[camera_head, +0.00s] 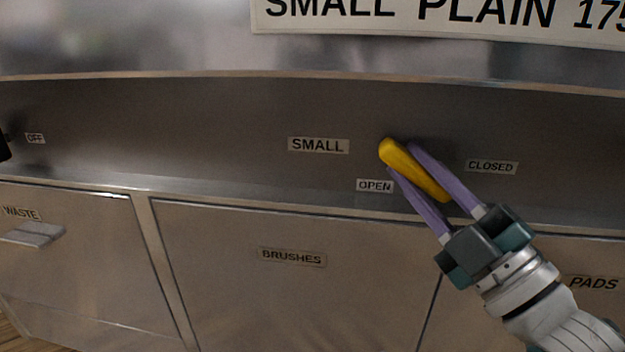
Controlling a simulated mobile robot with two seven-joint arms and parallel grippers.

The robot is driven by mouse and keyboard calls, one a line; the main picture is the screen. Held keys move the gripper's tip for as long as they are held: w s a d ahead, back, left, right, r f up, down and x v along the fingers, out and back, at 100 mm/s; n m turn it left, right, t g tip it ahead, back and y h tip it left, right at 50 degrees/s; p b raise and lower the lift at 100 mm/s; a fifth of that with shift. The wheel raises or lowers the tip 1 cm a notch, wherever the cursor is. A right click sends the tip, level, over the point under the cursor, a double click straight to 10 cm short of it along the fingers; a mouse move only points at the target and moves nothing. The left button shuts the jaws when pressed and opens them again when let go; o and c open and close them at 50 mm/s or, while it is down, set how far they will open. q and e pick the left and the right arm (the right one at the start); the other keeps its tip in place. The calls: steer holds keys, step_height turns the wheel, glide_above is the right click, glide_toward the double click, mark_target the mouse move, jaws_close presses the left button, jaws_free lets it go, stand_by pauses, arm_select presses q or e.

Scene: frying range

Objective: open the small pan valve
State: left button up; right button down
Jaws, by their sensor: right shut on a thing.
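The small pan valve's yellow handle (417,173) is on the grey panel, right of the SMALL label (318,145). It slants from upper left to lower right, between the OPEN label (374,186) at its lower left and the CLOSED label (491,167) at its right. My right gripper (402,160) comes from the lower right with its two purple fingers on either side of the handle, shut on it. The handle's pivot cannot be made out. My left gripper is not in view.
Below the panel are steel fronts labelled WASTE (20,212), BRUSHES (292,257) and PADS (594,283). The WASTE front has a protruding handle (32,234). A steel ledge runs above the panel. A dark object (3,147) shows at the left edge beside an OFF label.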

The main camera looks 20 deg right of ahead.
steer(key=m+t+h+b, duration=0.1)
steer(key=m+h, duration=0.1)
steer(key=m+t+h+b, duration=0.1)
steer(key=m+h+b, duration=0.1)
steer(key=m, duration=0.1)
steer(key=m+t+h+b, duration=0.1)
steer(key=m+h+b, duration=0.1)
steer(key=m, duration=0.1)
steer(key=shift+f, duration=0.25)
steer(key=m+h+b, duration=0.1)
steer(key=m+h, duration=0.2)
steer(key=m, duration=0.1)
steer(key=m+h+b, duration=0.2)
steer(key=m+h, duration=0.2)
steer(key=shift+r, duration=0.2)
steer(key=shift+m+g+h, duration=0.4)
steer(key=shift+m+h, duration=0.3)
steer(key=shift+h, duration=0.1)
steer(key=shift+r+m, duration=0.1)
steer(key=shift+m, duration=0.2)
steer(key=c, duration=0.7)
jaws_free()
